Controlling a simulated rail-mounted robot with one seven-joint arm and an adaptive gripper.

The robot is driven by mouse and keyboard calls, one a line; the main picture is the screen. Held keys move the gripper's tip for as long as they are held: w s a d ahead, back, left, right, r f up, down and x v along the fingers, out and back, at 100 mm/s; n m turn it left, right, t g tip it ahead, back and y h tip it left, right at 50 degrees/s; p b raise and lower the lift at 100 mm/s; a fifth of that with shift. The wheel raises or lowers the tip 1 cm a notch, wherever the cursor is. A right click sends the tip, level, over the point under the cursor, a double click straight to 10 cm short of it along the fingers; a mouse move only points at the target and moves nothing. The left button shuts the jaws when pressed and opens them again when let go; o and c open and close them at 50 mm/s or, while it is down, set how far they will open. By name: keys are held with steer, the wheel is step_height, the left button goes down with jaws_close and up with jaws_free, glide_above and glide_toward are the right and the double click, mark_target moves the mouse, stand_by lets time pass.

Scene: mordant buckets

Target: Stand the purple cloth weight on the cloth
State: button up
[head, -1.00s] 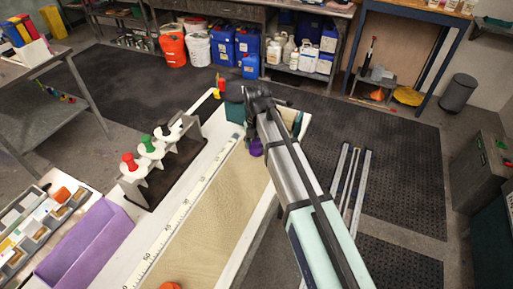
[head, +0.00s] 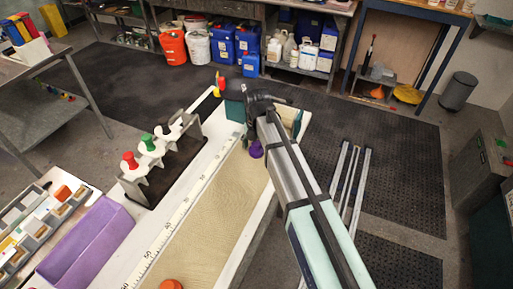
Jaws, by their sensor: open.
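The purple cloth weight (head: 256,149) stands toward the far right side of the beige cloth (head: 205,215), close to the long white table edge. It looks upright; its right side is partly covered by my arm, so I cannot tell exactly how its base sits. My gripper (head: 262,103) is the dark end of the arm, above and beyond the weight at the far end of the table. It is open, and it looks apart from the weight. Its fingertips are mostly hidden by the arm.
An orange object (head: 171,284) is at the cloth's near end. A purple bin (head: 87,240) and a compartment tray (head: 40,225) are at lower left.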

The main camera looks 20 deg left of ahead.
mark_target(257, 142)
step_height(257, 142, up, 12)
steer(key=b, duration=0.3)
steer(key=shift+r, duration=0.1)
stand_by(0.5)
